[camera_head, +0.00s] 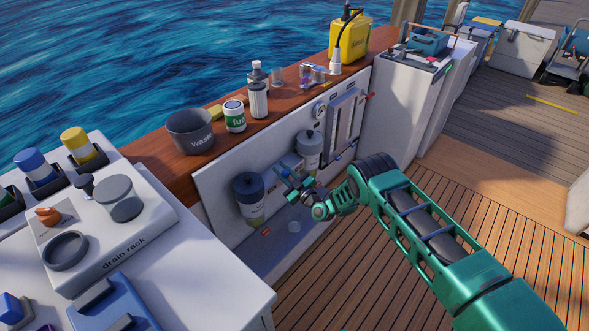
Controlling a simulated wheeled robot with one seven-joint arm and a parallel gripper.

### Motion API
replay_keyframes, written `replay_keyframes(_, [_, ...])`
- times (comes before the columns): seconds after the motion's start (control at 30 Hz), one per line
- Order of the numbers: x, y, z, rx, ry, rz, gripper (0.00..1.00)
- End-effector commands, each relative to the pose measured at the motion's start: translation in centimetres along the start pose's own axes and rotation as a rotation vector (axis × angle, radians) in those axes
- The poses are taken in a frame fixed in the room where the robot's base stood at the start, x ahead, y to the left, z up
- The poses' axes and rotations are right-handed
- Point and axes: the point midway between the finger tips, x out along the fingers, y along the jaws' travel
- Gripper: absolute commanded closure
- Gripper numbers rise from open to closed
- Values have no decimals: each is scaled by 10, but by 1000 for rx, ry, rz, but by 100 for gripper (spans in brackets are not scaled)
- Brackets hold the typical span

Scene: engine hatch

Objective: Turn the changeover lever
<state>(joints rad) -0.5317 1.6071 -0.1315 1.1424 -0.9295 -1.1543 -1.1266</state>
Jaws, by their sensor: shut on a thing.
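My green arm reaches in from the right. My gripper (287,182) is at the white panel, between two grey-topped filter bowls. It is shut on a small part there, which looks like the changeover lever; the fingers mostly hide it, so its angle cannot be told. The near filter bowl (249,197) is just left of the gripper and the far filter bowl (309,150) is just behind and right of it.
A drain rack (150,240) stands on the left counter. The plank deck (370,270) is open at lower right.

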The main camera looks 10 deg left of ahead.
Motion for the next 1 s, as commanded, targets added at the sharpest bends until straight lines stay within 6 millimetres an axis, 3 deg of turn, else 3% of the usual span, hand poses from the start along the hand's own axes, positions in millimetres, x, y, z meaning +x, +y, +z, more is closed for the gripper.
replay_keyframes(0.03, [7,-5,-14,-31,30,-1,100])
replay_keyframes(0.43, [5,-23,-14,-241,74,0,100])
replay_keyframes(1.0, [5,-27,-14,-285,83,-1,100])
